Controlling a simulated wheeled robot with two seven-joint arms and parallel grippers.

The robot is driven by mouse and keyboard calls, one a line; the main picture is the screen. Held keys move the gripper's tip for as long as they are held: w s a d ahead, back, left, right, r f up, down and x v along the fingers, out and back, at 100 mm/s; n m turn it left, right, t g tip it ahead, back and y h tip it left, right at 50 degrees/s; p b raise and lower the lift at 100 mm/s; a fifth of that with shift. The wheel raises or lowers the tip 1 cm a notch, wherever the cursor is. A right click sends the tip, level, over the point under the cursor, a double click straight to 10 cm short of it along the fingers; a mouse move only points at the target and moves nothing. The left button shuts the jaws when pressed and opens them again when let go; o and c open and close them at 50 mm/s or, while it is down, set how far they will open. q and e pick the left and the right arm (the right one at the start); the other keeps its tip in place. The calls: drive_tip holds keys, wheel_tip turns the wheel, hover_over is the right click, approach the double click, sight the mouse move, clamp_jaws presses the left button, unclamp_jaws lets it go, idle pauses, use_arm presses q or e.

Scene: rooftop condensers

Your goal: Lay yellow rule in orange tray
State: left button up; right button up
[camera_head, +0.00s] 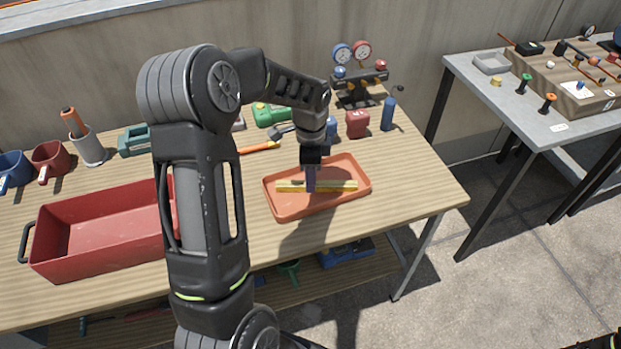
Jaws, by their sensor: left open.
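The yellow rule (340,185) lies lengthwise across the orange tray (293,207), within its rim as seen from above. The tray sits on the wooden bench near its right front. My left gripper (311,187) points down over the middle of the rule. Its fingers overlap the rule in the picture and hide a short part of it. The jaws are open; whether they touch the rule cannot be told.
A red open box (100,225) stands at the bench's left. A gauge set (360,75), a red can (357,123) and a blue bottle (388,113) stand behind the tray. A grey table (520,110) with tools is at the right. The bench's right front corner is clear.

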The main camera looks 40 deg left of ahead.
use_arm(q)
wheel_tip(320, 180, up, 10)
drive_tip(key=shift+r, duration=0.2)
idle(0.9)
